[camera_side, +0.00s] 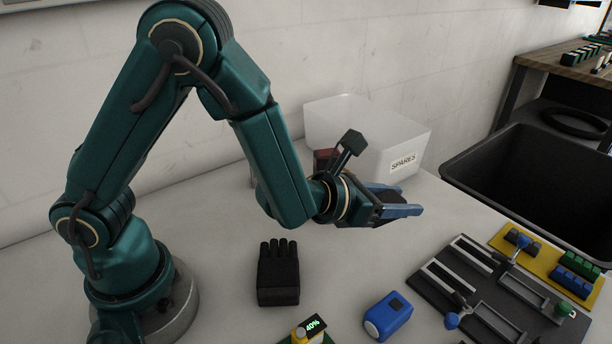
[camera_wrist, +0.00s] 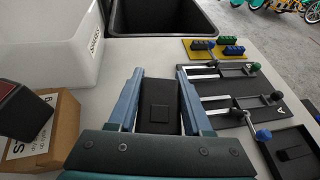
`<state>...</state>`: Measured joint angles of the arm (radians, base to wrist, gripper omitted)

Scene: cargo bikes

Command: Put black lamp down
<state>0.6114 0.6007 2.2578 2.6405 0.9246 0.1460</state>
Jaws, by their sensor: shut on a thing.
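My gripper (camera_side: 414,203) is shut on the black lamp (camera_wrist: 158,117). In the wrist view, the lamp shows as a dark body with a small square on its upper face, between the two blue fingers of my gripper (camera_wrist: 160,76). The side view shows only a dark bit of it between the fingers, above the white bench (camera_side: 345,268). The gap between lamp and bench is hard to judge.
A white SPARES bin (camera_side: 385,164) stands behind my gripper, and a large black bin (camera_side: 548,180) is at the right. A black glove (camera_side: 278,275), a blue lamp (camera_side: 388,316) and a dark rail fixture (camera_side: 440,292) are in front. A cardboard box (camera_wrist: 60,130) stands left.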

